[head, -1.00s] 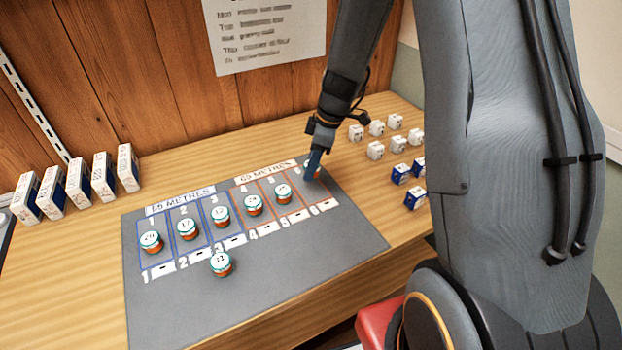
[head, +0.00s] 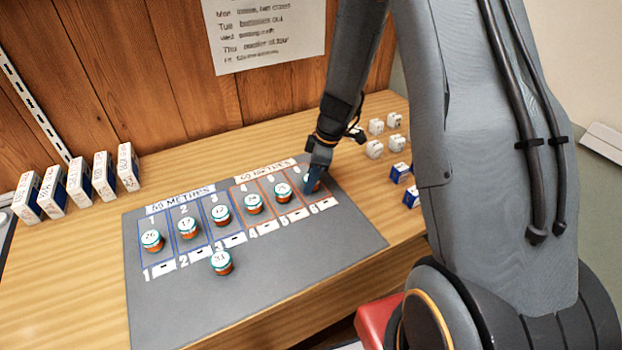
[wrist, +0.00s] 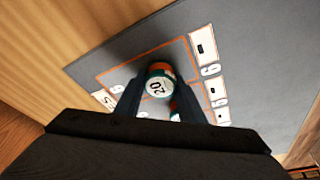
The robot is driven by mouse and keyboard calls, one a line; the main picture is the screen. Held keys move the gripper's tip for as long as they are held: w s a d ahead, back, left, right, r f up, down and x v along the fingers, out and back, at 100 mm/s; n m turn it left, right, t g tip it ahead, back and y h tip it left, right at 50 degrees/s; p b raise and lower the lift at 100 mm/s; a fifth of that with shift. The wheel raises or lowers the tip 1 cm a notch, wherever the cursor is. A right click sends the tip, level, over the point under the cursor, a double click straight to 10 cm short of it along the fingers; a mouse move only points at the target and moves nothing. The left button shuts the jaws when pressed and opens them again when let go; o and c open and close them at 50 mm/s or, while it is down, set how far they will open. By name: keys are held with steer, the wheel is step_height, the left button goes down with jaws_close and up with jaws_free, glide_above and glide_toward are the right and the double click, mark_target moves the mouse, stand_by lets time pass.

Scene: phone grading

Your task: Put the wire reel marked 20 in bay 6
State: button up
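The wire reel marked 20 (wrist: 158,84) stands upright between my fingers in the wrist view, inside the orange outline of bay 6 (wrist: 190,46). In the head view my gripper (head: 315,178) reaches down at that bay and mostly hides this reel. My gripper (wrist: 160,92) looks open in the wrist view, with a small gap between each finger and the reel. Part of another reel (wrist: 173,108) shows just behind it. Whether the reel fully rests on the mat is hard to tell.
The grey mat (head: 190,310) holds reels in the other bays, such as one in bay 5 (head: 283,192) close beside my gripper. A loose reel (head: 222,262) stands in front of bay 3. Boxes (head: 78,182) stand left; small cubes (head: 375,149) lie right.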

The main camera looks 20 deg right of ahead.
steer(key=o, duration=0.4)
steer(key=shift+r, duration=0.15)
steer(key=b+v, duration=0.2)
steer(key=v, duration=1)
steer(key=shift+s+a+r+m+g+h, duration=0.15)
steer(key=shift+s+a+m+h, duration=0.35)
steer(key=shift+s+m, duration=2.15)
steer(key=shift+s+a+r+m+g+h, duration=0.1)
steer(key=shift+s+a+m+h, duration=0.4)
steer(key=shift+s+m, duration=2.15)
steer(key=shift+s+a+r+m+g+h, duration=0.15)
steer(key=shift+s+a+m+h, duration=0.75)
steer(key=shift+s, duration=3.15)
steer(key=shift+d+m+y, duration=0.4)
